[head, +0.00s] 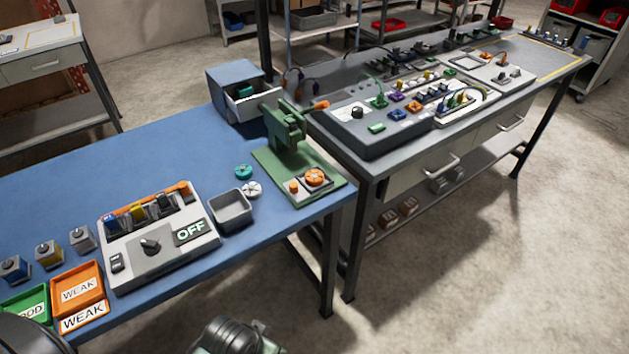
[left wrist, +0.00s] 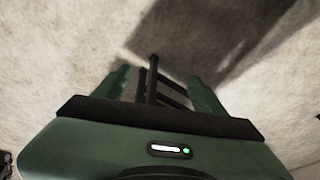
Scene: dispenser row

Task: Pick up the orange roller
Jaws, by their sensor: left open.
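No roller shows in that view. My right gripper's fingers are not in view.
A grey bin (head: 231,210) and a switch box (head: 160,240) marked OFF stand left of the press. Orange (head: 78,290) and green (head: 24,306) trays lie at the near left. A grey bench (head: 400,160) with many small parts stands close on the right. Floor is clear in front.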

